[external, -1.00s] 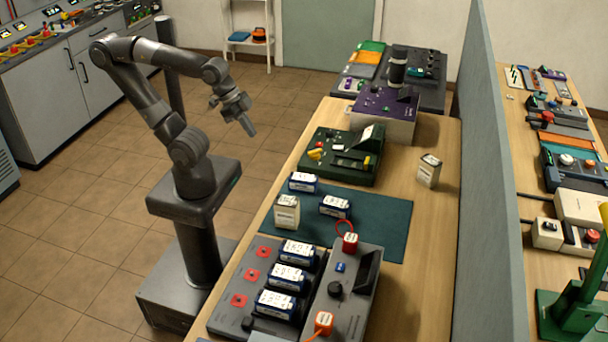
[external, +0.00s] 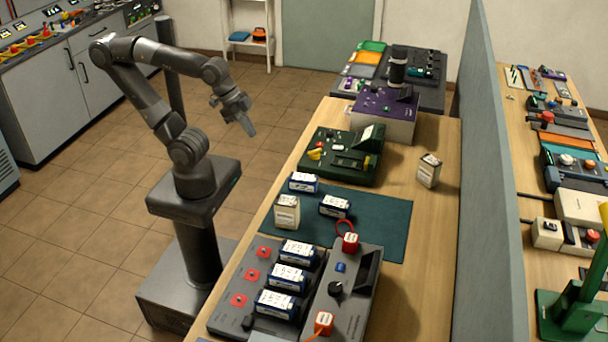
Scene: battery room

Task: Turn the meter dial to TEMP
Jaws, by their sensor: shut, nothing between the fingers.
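The grey meter (external: 350,312) stands at the front of the wooden table, with a dark tilted screen (external: 369,270) on its right side. Its black round dial (external: 335,288) sits between a blue button (external: 340,267) and the lower red-and-white plug (external: 324,321). The dial's pointer and the labels around it are too small to read, so I cannot tell which setting it is on. My gripper (external: 248,127) is shut and empty. It hangs over the floor left of the table, well apart from the meter and up the picture from it.
Beside the meter, a grey rack (external: 225,312) holds several blue-and-white batteries. More batteries and a white box stand on the green mat (external: 378,225). A green device (external: 342,157) and a purple one (external: 385,115) stand behind. A grey partition (external: 490,190) borders the table's right side.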

